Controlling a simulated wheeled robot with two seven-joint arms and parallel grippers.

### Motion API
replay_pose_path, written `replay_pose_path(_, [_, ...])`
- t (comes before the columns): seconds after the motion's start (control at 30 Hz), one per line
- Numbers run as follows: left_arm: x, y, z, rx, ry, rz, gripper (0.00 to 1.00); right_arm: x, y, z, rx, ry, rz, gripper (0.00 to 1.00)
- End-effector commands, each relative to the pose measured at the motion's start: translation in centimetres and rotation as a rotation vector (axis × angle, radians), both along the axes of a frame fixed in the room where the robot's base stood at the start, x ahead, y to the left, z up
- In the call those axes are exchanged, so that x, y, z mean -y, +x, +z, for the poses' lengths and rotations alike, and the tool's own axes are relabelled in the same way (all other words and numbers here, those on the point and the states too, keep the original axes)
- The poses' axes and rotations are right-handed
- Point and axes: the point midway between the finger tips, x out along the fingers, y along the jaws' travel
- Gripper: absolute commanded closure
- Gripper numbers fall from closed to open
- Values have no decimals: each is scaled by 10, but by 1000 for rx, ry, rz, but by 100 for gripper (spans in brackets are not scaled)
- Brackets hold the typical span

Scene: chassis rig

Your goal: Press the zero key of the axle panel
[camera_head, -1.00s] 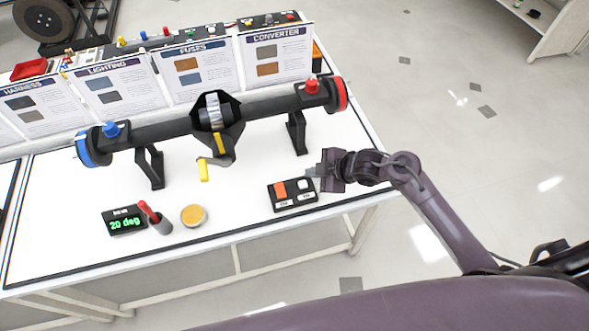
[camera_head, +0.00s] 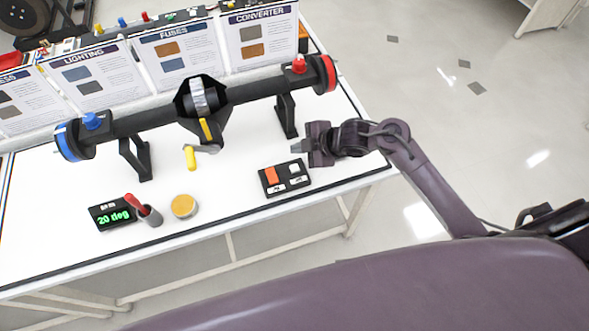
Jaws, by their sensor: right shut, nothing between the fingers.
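The axle panel (camera_head: 285,179) is a small black box near the table's front edge, with an orange key (camera_head: 271,175) on the left and a white key (camera_head: 294,168) on the right. Small white labels sit below the keys; their text is too small to read, so I cannot tell which key is zero. My right gripper (camera_head: 299,147) is shut and empty, its tips pointing left, above and just behind the white key, apart from it. A display (camera_head: 113,214) at the left reads "20 deg" in green. My left gripper is not in view.
A black axle (camera_head: 150,121) with blue and red ends rests on two stands behind the panel; a yellow-handled crank (camera_head: 190,158) hangs from its middle. Upright posters (camera_head: 258,38) line the back.

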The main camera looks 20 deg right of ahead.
Motion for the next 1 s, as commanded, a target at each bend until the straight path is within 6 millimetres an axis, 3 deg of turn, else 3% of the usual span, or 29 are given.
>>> replay_pose_path(0.03, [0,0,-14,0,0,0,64,-1,0,-15,-1,1,0,100])
replay_pose_path(0.2, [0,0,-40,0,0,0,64,0,0,-41,-2,1,-1,100])
replay_pose_path(0.4, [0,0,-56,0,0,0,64,0,0,-61,-1,0,1,100])
replay_pose_path(1.0, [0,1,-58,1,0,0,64,0,0,-65,-1,0,0,100])
